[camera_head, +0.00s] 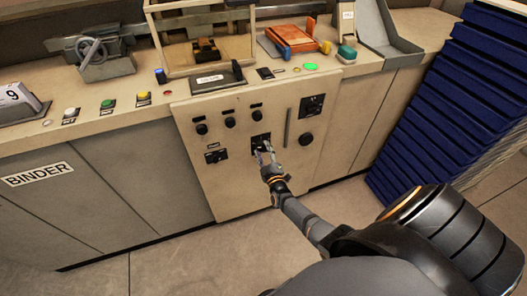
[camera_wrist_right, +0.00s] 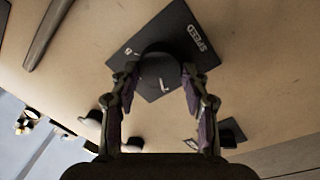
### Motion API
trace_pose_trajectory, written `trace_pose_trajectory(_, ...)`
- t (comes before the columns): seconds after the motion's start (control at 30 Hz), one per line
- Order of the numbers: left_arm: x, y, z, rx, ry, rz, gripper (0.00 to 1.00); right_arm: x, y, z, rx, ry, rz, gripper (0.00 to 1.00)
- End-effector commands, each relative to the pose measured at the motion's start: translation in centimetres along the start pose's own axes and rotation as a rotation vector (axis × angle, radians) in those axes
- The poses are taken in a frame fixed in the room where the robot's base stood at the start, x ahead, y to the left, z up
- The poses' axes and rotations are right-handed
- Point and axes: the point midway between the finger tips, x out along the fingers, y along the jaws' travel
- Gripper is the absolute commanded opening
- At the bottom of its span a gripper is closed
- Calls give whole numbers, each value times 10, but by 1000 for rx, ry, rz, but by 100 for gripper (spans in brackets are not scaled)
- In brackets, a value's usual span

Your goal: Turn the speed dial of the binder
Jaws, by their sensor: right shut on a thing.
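The speed dial is a round black knob (camera_wrist_right: 160,70) with a white pointer mark, on a square black plate (camera_wrist_right: 178,27) with a white label that seems to read SPEED. In the head view the plate (camera_head: 261,138) sits mid-panel on the light front of the binder, and the gripper mostly covers the dial. My right gripper (camera_head: 264,153) reaches the panel from below. In the right wrist view its two fingers (camera_wrist_right: 159,84) are on either side of the dial, shut on it. My left gripper is not in view.
Coloured buttons (camera_head: 108,104) line the counter. A blue stack (camera_head: 440,110) stands at the right. Floor in front is clear.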

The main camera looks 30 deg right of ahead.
Motion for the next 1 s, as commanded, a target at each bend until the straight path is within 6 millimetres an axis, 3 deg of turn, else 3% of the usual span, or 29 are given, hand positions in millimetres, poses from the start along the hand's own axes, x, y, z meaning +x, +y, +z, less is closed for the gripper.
trace_pose_trajectory(0.33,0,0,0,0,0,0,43,0,-1,0,-6,0,-2,14)
trace_pose_trajectory(0.37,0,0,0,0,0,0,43,0,-1,0,-6,0,-3,47)
trace_pose_trajectory(0.53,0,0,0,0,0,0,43,0,-1,0,-5,0,-2,69)
trace_pose_trajectory(0.87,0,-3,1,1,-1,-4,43,-3,-1,0,-4,0,-2,69)
trace_pose_trajectory(1.0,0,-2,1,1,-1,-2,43,-24,-1,1,-4,-1,-4,69)
